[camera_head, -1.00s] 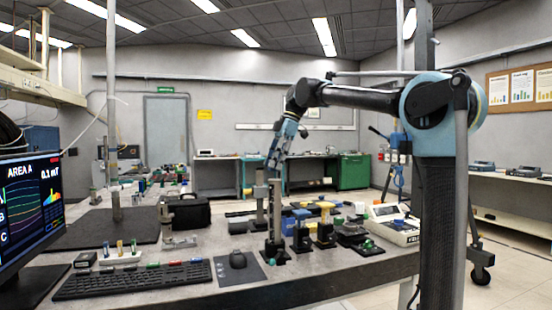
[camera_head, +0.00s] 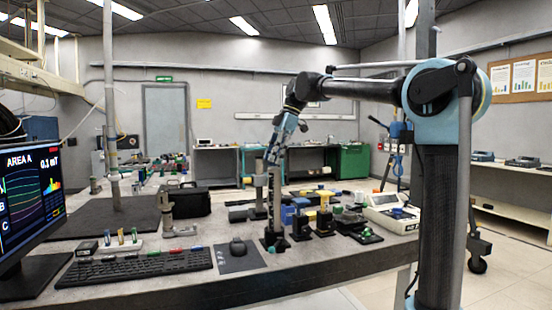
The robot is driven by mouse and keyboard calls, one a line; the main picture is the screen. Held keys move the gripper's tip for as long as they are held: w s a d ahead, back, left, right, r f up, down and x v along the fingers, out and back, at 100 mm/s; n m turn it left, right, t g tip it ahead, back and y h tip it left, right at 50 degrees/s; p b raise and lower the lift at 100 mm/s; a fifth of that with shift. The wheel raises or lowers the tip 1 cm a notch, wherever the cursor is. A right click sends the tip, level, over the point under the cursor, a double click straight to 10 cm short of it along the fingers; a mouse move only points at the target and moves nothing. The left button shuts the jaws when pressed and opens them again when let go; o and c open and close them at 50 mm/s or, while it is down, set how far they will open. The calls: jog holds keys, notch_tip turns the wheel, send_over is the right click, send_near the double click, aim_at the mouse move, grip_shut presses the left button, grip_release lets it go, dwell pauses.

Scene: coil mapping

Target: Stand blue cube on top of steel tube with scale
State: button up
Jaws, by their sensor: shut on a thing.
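The steel tube with scale (camera_head: 274,205) stands upright on a dark base at the front of the bench, with marks along its side. My gripper (camera_head: 272,158) is just above the tube's top end, pointing down. It is shut on a small bluish thing, which looks like the blue cube (camera_head: 271,156). The cube is tiny and partly hidden by the fingers. I cannot tell whether it touches the tube's top or hangs just above it.
A second post (camera_head: 260,190) stands close behind the tube. Blue and yellow blocks (camera_head: 323,217) on dark stands are at its right, with a white instrument (camera_head: 390,213) beyond.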

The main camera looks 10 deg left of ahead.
jog(key=shift+f, duration=0.45)
dwell(0.8)
jog(key=o, duration=1.1)
jog(key=shift+o, duration=0.2)
jog(key=shift+r, duration=0.1)
jog(key=v, duration=1.1)
jog(key=shift+d+r, duration=0.2)
jog(key=shift+r, duration=0.15)
